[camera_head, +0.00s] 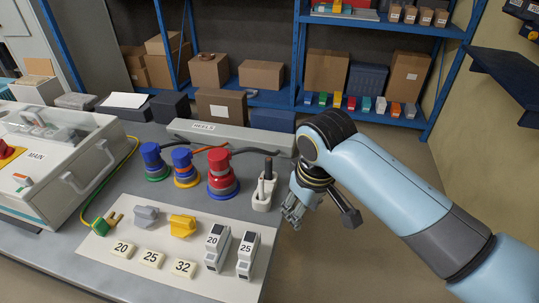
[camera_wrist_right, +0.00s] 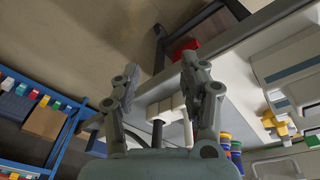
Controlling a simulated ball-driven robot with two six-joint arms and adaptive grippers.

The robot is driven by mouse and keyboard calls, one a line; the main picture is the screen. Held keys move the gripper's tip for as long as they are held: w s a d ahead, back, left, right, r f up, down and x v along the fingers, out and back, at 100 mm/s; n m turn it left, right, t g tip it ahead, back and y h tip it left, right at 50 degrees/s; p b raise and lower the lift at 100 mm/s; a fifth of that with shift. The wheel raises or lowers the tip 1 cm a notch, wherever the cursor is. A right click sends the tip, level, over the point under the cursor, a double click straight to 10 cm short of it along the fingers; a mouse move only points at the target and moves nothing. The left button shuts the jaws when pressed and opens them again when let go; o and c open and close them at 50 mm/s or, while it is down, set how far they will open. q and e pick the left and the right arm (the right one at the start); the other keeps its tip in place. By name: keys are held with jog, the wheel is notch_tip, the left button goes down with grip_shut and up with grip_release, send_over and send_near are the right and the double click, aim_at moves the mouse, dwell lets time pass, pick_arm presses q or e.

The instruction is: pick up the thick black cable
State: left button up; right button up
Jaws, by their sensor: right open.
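A thick black cable (camera_head: 260,151) runs from the top of the red plug (camera_head: 221,172) to the right across the table, in front of the long grey box. A white holder (camera_head: 261,202) on the panel's right side has a black upright piece (camera_head: 268,168) in it; I cannot tell whether this is a cable. My right gripper (camera_head: 292,212) is open and empty, just right of the holder and past the panel's edge. In the right wrist view my right gripper (camera_wrist_right: 158,76) shows both fingers apart, with the white holder (camera_wrist_right: 172,104) and a black rod (camera_wrist_right: 157,133) behind them. My left gripper is not in view.
A blue plug (camera_head: 151,157) and a blue-orange plug (camera_head: 184,164) stand left of the red one. Grey (camera_head: 146,216) and yellow (camera_head: 182,226) pieces, number tags and two breakers (camera_head: 247,254) are in front. A grey box labelled REELS (camera_head: 225,134) lies behind. The floor right of the table is open.

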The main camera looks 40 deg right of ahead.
notch_tip(320, 180, up, 5)
jog(key=w, duration=0.2)
notch_tip(320, 180, up, 6)
jog(key=g+p, duration=0.2)
send_over(269, 159)
jog(key=shift+w+r+m+y, duration=0.1)
jog(key=shift+w+m+y, duration=0.1)
jog(key=shift+m+y, duration=0.2)
jog(key=shift+w+f, duration=0.15)
jog(key=shift+f, duration=0.2)
notch_tip(269, 159, down, 4)
jog(key=shift+f, duration=0.2)
jog(key=f, duration=0.4)
jog(key=shift+s+f, duration=0.2)
jog(key=shift+s, duration=0.15)
jog(key=shift+f, duration=0.45)
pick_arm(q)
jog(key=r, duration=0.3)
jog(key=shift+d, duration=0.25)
pick_arm(e)
jog(key=shift+c, duration=0.2)
